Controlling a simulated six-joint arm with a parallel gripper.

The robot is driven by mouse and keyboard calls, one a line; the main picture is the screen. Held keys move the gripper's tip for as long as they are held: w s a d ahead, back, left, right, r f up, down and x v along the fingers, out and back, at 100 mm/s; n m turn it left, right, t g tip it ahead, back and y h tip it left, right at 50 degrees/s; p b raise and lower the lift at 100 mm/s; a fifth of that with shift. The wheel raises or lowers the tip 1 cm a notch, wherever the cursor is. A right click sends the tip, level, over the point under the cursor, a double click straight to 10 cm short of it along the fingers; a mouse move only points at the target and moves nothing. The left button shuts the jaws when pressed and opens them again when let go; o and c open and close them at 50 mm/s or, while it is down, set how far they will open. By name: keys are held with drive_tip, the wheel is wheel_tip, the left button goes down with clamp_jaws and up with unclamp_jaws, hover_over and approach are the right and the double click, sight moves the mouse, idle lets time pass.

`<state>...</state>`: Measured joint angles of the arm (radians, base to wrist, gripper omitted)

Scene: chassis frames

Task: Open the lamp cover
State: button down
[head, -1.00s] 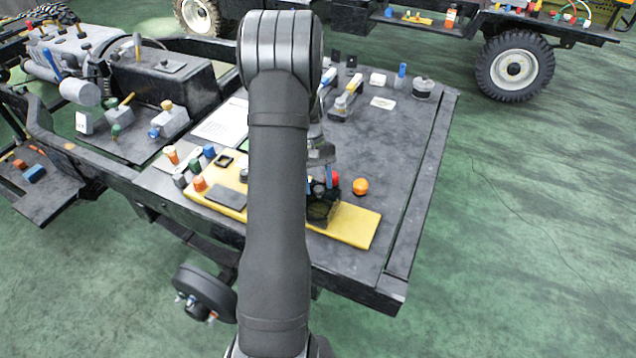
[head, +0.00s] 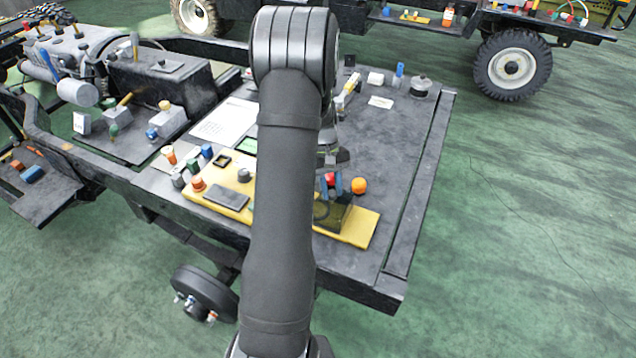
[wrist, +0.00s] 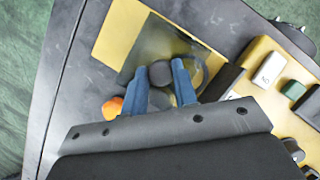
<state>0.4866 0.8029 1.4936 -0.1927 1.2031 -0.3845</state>
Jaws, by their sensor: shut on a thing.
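The lamp cover (head: 331,214) is a dark, see-through olive piece on the right part of the yellow board (head: 358,228). In the wrist view the cover (wrist: 152,42) lies just beyond my fingertips, with a ring shape showing at its right. My gripper (head: 331,186) has blue fingers and is at the cover's upper edge. In the wrist view my gripper (wrist: 157,80) is shut on the cover, with a dark round part (wrist: 160,73) between the fingertips. The cover's exact tilt and its hinge are hard to tell. My arm hides the middle of the board.
An orange ball (head: 358,186) stands close right of my gripper; it is by the left finger in the wrist view (wrist: 112,108). A red knob (head: 198,184) and dark pad (head: 226,199) are on the board's left. Bare grey bench top (head: 405,160) lies to the right.

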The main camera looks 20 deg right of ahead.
drive_tip(key=s+d, duration=0.4)
drive_tip(key=shift+s+d, duration=0.3)
drive_tip(key=shift+d, duration=0.05)
drive_tip(key=c, duration=1.1)
unclamp_jaws()
drive_tip(key=shift+c, duration=0.2)
drive_tip(key=shift+r, duration=0.1)
drive_tip(key=v, duration=1.7)
drive_tip(key=shift+r, duration=0.2)
drive_tip(key=shift+f, duration=0.1)
drive_tip(key=x, duration=1.7)
drive_tip(key=shift+f, duration=0.2)
